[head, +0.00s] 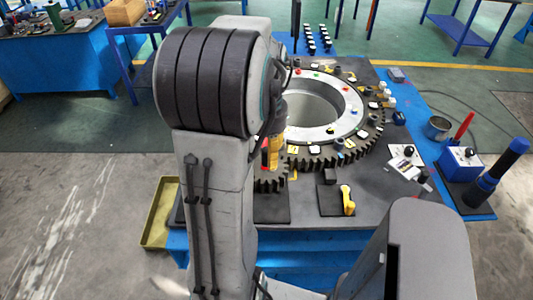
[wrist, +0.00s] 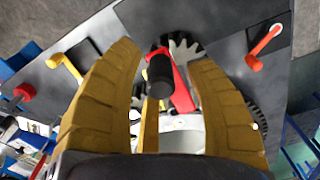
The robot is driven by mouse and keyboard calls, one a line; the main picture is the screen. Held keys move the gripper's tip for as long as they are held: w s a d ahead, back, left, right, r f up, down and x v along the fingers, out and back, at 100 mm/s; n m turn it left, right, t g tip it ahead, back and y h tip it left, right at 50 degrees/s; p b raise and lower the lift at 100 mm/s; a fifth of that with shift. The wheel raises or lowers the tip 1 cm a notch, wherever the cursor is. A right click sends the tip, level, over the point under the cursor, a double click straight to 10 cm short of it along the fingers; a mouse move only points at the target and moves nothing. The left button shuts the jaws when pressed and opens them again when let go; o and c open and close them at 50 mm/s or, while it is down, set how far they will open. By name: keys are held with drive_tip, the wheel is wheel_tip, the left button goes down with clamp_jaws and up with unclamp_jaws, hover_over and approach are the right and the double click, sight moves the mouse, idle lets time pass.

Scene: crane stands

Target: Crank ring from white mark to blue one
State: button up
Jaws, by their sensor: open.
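The big toothed ring (head: 372,140) lies on the blue table, with a pale inner ring carrying small coloured dots and several white and yellow tags. Which tags are the white and blue marks is too small to tell. A small pinion gear (head: 270,184) stands at its near edge, partly hidden by my arm; it also shows in the wrist view (wrist: 186,46). A red crank (wrist: 181,88) with a black handle (wrist: 160,76) sits over it. My gripper (wrist: 163,56) is open, its yellow fingers on either side of the handle with gaps showing. In the head view my gripper (head: 272,150) is mostly hidden by my arm.
A yellow lever (head: 348,200) on a black pad stands right of the pinion. A blue box (head: 460,160), a dark-blue bottle-like tool (head: 503,165), a red marker (head: 464,125) and a metal cup (head: 438,128) stand at the right. A yellow tray (head: 157,225) is at the left.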

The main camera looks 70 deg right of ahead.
drive_tip(key=shift+f, duration=0.4)
clamp_jaws()
idle(0.4)
